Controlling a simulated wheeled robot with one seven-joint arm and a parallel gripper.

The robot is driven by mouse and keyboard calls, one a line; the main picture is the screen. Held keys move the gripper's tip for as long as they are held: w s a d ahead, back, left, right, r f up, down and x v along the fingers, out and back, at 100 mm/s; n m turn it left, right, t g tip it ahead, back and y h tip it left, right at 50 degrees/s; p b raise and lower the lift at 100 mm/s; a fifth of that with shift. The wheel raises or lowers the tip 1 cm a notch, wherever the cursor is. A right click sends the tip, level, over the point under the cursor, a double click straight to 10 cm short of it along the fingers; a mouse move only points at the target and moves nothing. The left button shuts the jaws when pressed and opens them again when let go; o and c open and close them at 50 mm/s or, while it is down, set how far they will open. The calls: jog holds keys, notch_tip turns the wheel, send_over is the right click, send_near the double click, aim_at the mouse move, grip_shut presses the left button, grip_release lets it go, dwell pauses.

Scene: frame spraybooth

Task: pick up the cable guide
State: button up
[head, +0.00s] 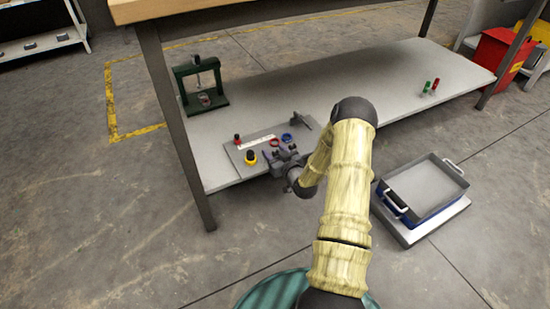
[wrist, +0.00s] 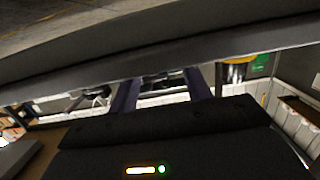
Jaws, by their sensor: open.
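My gripper (head: 279,153) is open at the front edge of a grey board on the lower shelf. In the wrist view its two dark fingers stand apart (wrist: 160,88), with no held object visible between them. On the board are a red ring (head: 274,142), a blue ring (head: 287,137), a yellow-and-black piece (head: 250,157), a red-topped piece (head: 237,139) and a grey upright piece (head: 312,122). I cannot tell which of these is the cable guide. My gripper is close to the rings and hides part of the board.
The board (head: 232,152) lies on the grey shelf (head: 330,85) beneath a wooden top (head: 190,8). A green press (head: 201,85) stands behind left. Green and red pieces (head: 431,87) stand farther right. A dark table leg (head: 175,120) is left; a blue tray (head: 422,188) is right.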

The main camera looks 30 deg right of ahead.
aim_at(276, 152)
jog(key=shift+d, duration=0.25)
jog(key=shift+a, duration=0.1)
jog(key=c, duration=1)
jog(key=shift+r, duration=0.15)
jog(key=shift+c, duration=0.2)
notch_tip(276, 152, up, 10)
jog(key=p, duration=0.6)
jog(key=shift+f, duration=0.2)
